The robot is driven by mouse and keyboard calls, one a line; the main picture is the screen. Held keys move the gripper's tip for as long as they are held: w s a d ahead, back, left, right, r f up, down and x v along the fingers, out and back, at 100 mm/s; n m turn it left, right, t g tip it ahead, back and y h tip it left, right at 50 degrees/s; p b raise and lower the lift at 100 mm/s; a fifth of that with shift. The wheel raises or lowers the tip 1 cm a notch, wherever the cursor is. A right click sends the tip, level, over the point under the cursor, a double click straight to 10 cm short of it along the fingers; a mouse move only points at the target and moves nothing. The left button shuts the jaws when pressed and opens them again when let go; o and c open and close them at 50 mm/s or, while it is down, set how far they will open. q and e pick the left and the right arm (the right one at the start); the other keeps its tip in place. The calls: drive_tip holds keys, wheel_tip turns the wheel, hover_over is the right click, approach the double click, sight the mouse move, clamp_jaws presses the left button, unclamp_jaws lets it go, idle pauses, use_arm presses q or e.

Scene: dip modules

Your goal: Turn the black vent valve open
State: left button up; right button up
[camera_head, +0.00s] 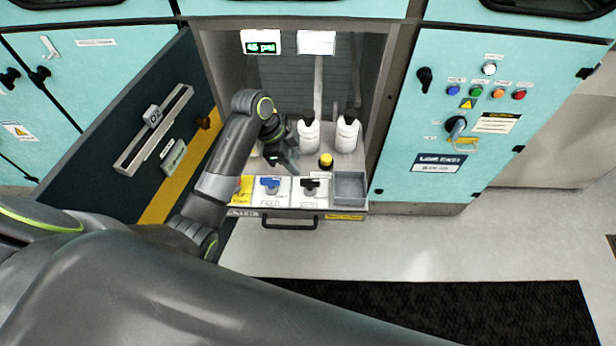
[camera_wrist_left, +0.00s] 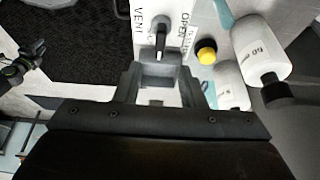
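The black vent valve (camera_head: 312,184) sits on a white plate in the pulled-out drawer. In the left wrist view the valve (camera_wrist_left: 160,36) stands between the VENT and OPEN labels, its handle along the picture's vertical. My left gripper (camera_head: 288,162) is above the drawer, up and left of the valve in the head view. In the left wrist view its fingers (camera_wrist_left: 160,88) are apart, with the valve beyond the tips and nothing held. A dark part with green, perhaps of my right arm, shows small at that view's left edge; its gripper state is unclear.
The blue feed valve (camera_head: 271,184) is left of the black one, a grey bin (camera_head: 349,201) right of it. A yellow cap (camera_head: 326,160) and two white bottles (camera_head: 308,137) stand behind. The open door (camera_head: 125,120) is at left; a display (camera_head: 261,43) reads 45 psi.

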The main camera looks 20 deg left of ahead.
sight(309, 180)
use_arm(q)
drive_tip(key=x, duration=0.9)
drive_tip(key=shift+f, duration=0.25)
clamp_jaws()
